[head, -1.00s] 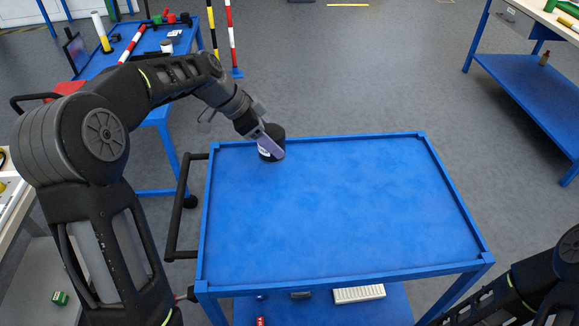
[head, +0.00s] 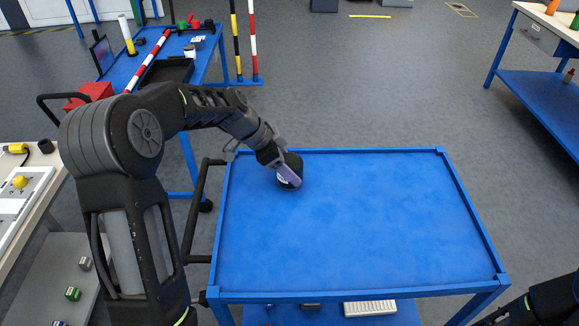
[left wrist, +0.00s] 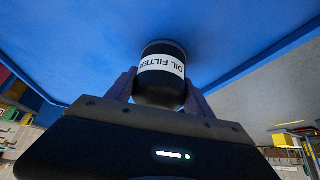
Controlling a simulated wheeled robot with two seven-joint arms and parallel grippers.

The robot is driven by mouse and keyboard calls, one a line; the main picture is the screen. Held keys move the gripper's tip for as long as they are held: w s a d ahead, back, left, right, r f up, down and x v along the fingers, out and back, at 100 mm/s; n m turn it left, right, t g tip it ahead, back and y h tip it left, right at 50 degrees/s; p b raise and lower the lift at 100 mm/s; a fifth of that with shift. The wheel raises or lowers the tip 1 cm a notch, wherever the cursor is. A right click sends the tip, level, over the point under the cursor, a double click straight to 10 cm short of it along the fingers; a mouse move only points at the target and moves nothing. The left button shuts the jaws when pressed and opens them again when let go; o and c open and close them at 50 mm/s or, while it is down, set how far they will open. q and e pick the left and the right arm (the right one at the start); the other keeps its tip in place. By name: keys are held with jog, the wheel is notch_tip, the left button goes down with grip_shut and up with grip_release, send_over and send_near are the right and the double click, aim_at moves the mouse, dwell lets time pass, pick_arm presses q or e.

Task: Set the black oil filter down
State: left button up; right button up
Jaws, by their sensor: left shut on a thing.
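The black oil filter (head: 293,164) is a small black cylinder with a white label band. In the left wrist view the filter (left wrist: 162,75) shows the words "OIL FILTER" between my two fingers. My left gripper (head: 288,175) is shut on it, at the far left corner area of the blue cart's top (head: 350,230). The filter looks tilted in the head view. I cannot tell whether it touches the cart top. My right arm shows only at the lower right edge; its gripper is out of view.
The cart top is otherwise empty and has a raised rim (head: 370,151). A black handle (head: 196,215) is on its left side. A lower shelf holds a white block (head: 370,308). A blue table (head: 205,42) with several items stands behind left.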

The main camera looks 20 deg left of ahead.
pick_arm(q)
jog(key=shift+f, duration=0.1)
jog(key=o, duration=1.8)
jog(key=shift+c, duration=0.2)
jog(key=shift+r, duration=0.2)
jog(key=v, duration=1.2)
jog(key=shift+b, duration=0.35)
jog(key=shift+f, duration=0.1)
